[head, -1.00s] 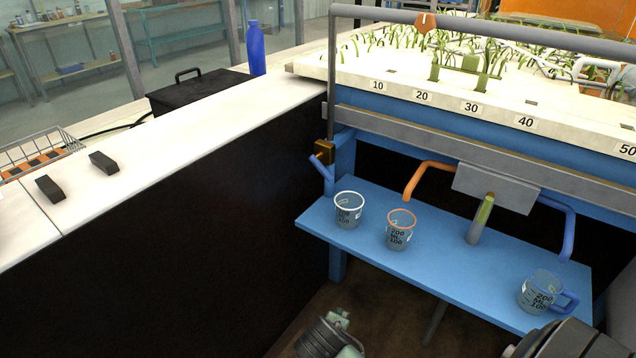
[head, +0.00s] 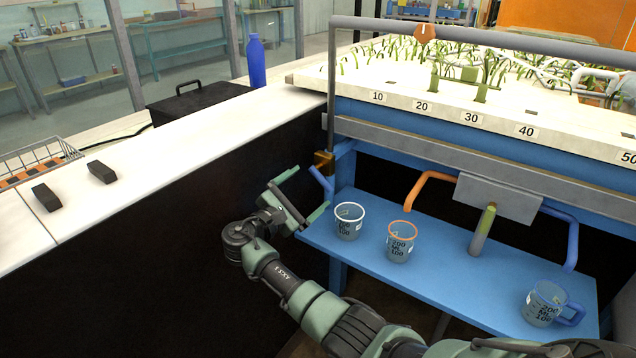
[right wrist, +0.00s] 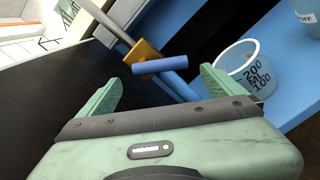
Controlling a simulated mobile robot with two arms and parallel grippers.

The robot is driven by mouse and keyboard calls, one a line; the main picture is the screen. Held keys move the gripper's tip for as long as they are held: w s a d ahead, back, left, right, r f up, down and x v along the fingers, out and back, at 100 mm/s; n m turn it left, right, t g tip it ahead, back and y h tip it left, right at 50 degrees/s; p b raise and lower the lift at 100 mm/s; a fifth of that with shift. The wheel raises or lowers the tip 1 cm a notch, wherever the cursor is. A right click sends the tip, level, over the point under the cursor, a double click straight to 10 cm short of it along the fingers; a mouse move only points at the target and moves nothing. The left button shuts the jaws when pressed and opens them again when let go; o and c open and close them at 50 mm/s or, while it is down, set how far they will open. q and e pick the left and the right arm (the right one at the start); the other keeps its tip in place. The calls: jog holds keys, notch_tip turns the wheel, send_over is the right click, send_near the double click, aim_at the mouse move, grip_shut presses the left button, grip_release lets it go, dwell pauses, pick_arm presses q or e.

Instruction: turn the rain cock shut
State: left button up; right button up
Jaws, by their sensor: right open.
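The rain cock has a brass body (head: 323,162) on the grey upright pipe at the left end of the flume. Its blue lever (head: 321,182) slants off the pipe's line. In the right wrist view the brass body (right wrist: 144,52) and the blue lever (right wrist: 160,65) are near the middle. My right gripper (head: 309,194) is open and empty, just left of the lever. In the right wrist view its fingertips (right wrist: 160,84) lie either side of the lever, which appears ahead of them; I see no contact. My left gripper is not in view.
A blue shelf (head: 440,285) below the flume holds a white-rimmed cup (head: 348,226), an orange-rimmed cup (head: 400,246) and a blue-handled cup (head: 543,305). The white-rimmed cup is close to my right gripper. A dark-sided bench (head: 200,130) stands left.

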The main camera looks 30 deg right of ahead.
aim_at(323, 177)
jog(key=x, duration=0.5)
jog(key=shift+d+f+b, duration=0.1)
jog(key=shift+d+b, duration=0.05)
jog(key=shift+b, duration=0.15)
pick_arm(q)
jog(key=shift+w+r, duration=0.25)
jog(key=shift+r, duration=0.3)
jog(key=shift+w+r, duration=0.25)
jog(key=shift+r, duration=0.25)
pick_arm(e)
jog(key=c, duration=2.1)
